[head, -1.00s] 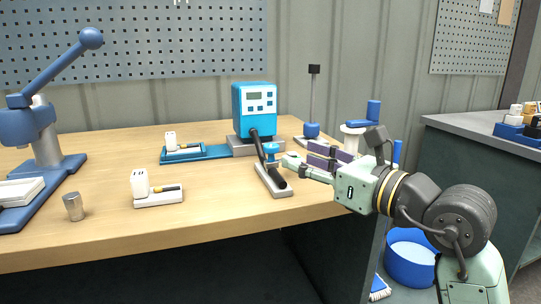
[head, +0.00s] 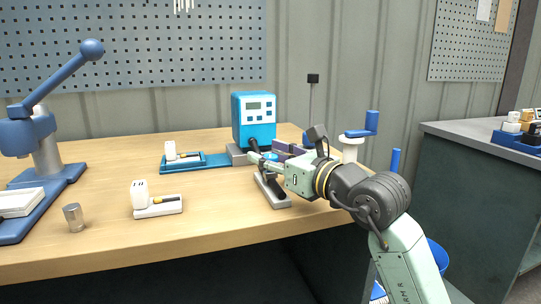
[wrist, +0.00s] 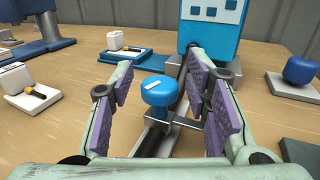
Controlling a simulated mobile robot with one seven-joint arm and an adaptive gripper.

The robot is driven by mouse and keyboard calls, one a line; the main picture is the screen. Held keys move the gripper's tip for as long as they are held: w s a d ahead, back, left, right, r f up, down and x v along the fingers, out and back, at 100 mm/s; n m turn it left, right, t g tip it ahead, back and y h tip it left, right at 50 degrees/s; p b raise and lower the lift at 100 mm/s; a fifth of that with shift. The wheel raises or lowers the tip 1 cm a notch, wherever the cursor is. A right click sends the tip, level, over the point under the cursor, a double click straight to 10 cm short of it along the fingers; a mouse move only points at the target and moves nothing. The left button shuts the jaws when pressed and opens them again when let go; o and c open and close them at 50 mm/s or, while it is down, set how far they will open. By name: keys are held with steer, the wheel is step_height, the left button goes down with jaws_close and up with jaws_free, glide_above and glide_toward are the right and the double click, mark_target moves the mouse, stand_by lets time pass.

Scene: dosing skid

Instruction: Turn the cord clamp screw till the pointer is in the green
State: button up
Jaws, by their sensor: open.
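The cord clamp screw has a round blue knob (wrist: 160,90) with a white mark on top. It stands over a clamp block (head: 273,191) that holds a dark cord, in front of the blue metering box (head: 254,121). My gripper (wrist: 163,92) is open, its purple-padded fingers on either side of the knob with gaps showing. In the head view my gripper (head: 268,160) hides part of the knob and the clamp. I cannot make out a pointer or a green zone in either view.
A blue press (head: 40,150) stands at the left. White plug pieces on small trays (head: 157,206) and a metal cylinder (head: 74,217) lie on the bench. A blue-ended post (wrist: 299,72) stands to the right of the fingers.

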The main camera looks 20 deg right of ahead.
steer(key=shift+c, duration=0.5)
jaws_close()
steer(key=h+b, duration=0.1)
steer(key=m+h, duration=0.1)
steer(key=m+t+h+b, duration=0.1)
steer(key=h, duration=0.1)
steer(key=shift+a+f+b, duration=0.15)
steer(key=shift+f+b, duration=0.1)
steer(key=shift+b, duration=0.05)
steer(key=shift+m+t+h+b, duration=0.3)
steer(key=shift+m+h+b, duration=0.35)
steer(key=shift+m+h, duration=0.25)
steer(key=shift+r+m+h, duration=0.2)
steer(key=shift+m+h, duration=0.1)
steer(key=shift+h, duration=0.2)
steer(key=shift+o, duration=0.5)
jaws_free()
